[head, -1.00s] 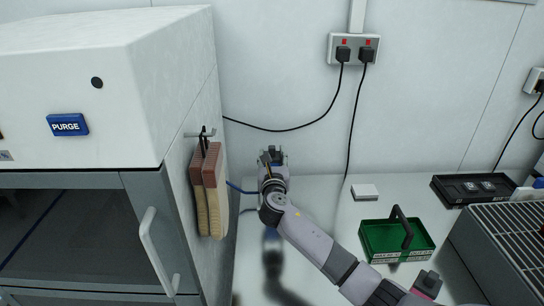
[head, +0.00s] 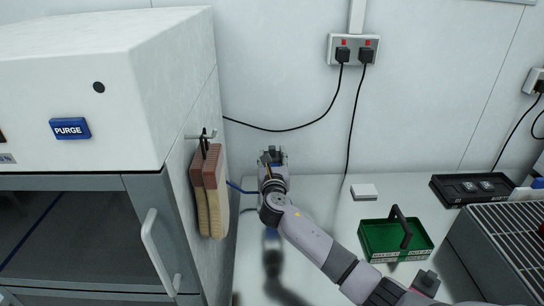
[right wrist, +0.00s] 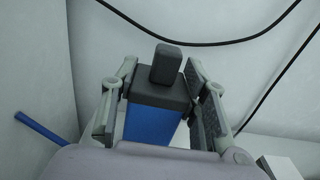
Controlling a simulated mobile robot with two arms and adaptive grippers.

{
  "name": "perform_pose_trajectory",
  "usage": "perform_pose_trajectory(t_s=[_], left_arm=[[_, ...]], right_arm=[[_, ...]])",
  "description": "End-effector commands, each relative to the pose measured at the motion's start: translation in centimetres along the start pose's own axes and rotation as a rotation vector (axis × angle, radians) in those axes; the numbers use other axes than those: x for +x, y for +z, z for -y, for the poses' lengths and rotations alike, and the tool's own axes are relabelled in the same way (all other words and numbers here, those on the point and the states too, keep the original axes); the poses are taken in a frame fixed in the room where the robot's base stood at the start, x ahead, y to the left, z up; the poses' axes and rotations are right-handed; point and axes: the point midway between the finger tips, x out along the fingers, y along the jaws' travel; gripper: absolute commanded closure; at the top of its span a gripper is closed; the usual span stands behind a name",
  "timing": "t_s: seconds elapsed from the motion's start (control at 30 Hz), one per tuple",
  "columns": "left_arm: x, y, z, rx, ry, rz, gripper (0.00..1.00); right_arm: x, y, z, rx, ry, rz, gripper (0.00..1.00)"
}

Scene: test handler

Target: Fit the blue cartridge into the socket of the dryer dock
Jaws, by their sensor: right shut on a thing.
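The blue cartridge (right wrist: 152,124) shows in the right wrist view, with a dark grey cap and an upright grey grip tab on top. My right gripper (right wrist: 160,85) is shut on it, with a finger on each side of the cap. In the head view my right gripper (head: 272,158) is at the back of the bench, close to the wall and right of the white cabinet. My own wrist and arm hide the cartridge's lower end. I cannot make out the dryer dock or its socket, nor whether the cartridge touches it. My left gripper is not in view.
The white cabinet (head: 100,90) with hanging brushes (head: 209,190) stands close on the left. A white box (head: 364,191), green tray (head: 372,238), black tray (head: 452,190) and slatted grey unit (head: 515,235) lie to the right.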

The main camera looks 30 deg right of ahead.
Motion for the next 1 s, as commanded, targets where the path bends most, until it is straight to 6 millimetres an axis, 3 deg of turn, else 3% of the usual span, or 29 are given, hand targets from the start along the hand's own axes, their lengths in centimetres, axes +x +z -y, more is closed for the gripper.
perform_pose_trajectory(t_s=[1.0], left_arm=[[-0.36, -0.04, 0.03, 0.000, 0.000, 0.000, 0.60]], right_arm=[[0.02, -0.09, 0.01, 0.000, 0.000, 0.001, 0.94]])
